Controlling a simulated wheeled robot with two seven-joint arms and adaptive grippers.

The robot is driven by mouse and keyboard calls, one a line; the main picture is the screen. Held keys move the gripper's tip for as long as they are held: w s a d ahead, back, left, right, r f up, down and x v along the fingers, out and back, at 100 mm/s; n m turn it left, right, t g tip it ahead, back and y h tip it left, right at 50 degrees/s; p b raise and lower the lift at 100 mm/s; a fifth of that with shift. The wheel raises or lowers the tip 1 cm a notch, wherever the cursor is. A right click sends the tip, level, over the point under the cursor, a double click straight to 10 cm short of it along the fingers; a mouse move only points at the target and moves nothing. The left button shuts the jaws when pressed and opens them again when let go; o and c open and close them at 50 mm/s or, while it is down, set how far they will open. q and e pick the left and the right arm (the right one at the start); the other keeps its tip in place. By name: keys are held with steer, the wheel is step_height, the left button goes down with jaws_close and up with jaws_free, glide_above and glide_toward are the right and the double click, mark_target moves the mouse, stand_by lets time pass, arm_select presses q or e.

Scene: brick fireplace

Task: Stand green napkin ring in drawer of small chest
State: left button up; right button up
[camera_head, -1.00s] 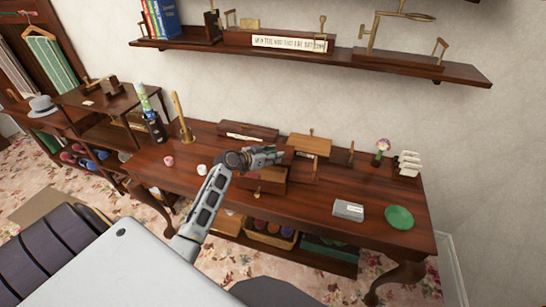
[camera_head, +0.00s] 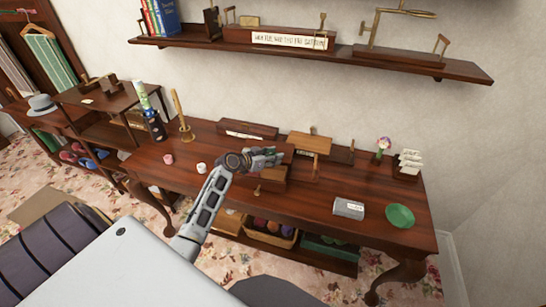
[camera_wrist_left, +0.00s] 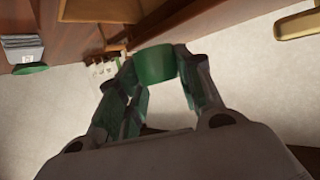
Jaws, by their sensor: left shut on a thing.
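My left gripper (camera_head: 268,157) is over the middle of the desk. In the left wrist view (camera_wrist_left: 150,85) its two fingers are shut on the green napkin ring (camera_wrist_left: 155,63), which sits between the fingertips. In the head view I cannot make the ring out clearly from the fingers. A small dark wooden chest (camera_head: 270,184) with a brass knob stands on the desk just below and behind the gripper, partly hidden by it. The inside of its drawer cannot be made out. My right gripper is not in view.
A lighter wooden box (camera_head: 309,143) stands just right of the gripper, and a long dark box (camera_head: 247,130) behind it. Two small cups, a candlestick (camera_head: 182,115) and a bottle are to the left.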

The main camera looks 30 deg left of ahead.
arm_select(q)
steer(key=shift+f, duration=0.2)
steer(key=o, duration=1)
steer(key=shift+r, duration=0.2)
steer(key=shift+r+p, duration=0.5)
steer(key=shift+p, duration=0.1)
steer(key=shift+b+v, duration=0.95)
steer(key=shift+v, duration=5.05)
